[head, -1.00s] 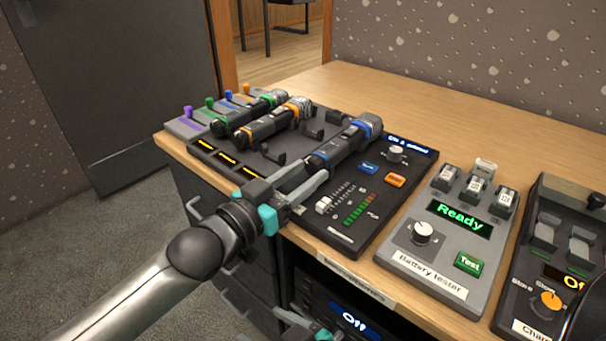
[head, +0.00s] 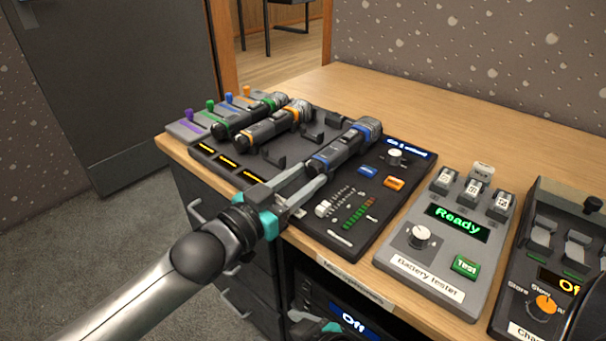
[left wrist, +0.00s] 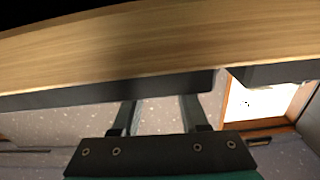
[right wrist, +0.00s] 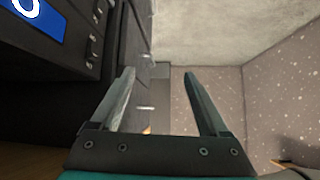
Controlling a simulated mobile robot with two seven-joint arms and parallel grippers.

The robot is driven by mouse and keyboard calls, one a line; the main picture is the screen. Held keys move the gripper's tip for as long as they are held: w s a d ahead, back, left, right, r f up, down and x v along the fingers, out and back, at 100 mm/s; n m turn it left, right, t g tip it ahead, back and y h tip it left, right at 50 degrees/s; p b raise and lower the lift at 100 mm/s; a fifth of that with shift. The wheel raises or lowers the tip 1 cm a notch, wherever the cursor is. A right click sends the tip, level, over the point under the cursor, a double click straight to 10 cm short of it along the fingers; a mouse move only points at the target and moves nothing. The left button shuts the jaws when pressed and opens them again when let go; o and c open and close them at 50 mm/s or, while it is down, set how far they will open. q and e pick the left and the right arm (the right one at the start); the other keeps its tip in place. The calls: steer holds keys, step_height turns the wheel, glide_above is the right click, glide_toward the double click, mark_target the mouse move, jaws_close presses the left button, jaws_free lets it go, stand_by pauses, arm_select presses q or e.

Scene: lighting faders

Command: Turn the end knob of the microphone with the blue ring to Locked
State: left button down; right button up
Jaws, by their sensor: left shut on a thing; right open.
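The microphone with the blue ring (head: 343,148) lies in its holder on the dark panel (head: 385,212), its mesh head pointing to the back right. Its near end, with the end knob, is at my left gripper's (head: 313,177) fingertips. The left gripper is shut on that end; the fingers largely hide the knob, and I cannot read its position. In the left wrist view the left fingers (left wrist: 158,112) reach under the dark panel edge, and the knob does not show. My right gripper (right wrist: 170,85) is open and empty, low in front of the desk.
Microphones with a green ring (head: 245,117) and an orange ring (head: 275,125) lie to the left. A fader (head: 323,208) and buttons are just right of the left gripper. A battery tester (head: 400,262) stands further right. The wooden desk behind is clear.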

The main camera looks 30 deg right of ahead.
arm_select(q)
steer(key=shift+m+p, duration=0.95)
steer(key=shift+m, duration=0.55)
arm_select(e)
steer(key=s+d+g+h, duration=0.2)
steer(key=s+d+g, duration=0.2)
steer(key=d, duration=0.1)
steer(key=shift+s+d+r+m, duration=0.2)
steer(key=shift+s+r+m, duration=0.1)
steer(key=shift+s, duration=0.1)
arm_select(q)
steer(key=shift+c, duration=2)
jaws_free()
steer(key=shift+a+p, duration=0.1)
steer(key=shift+p, duration=0.2)
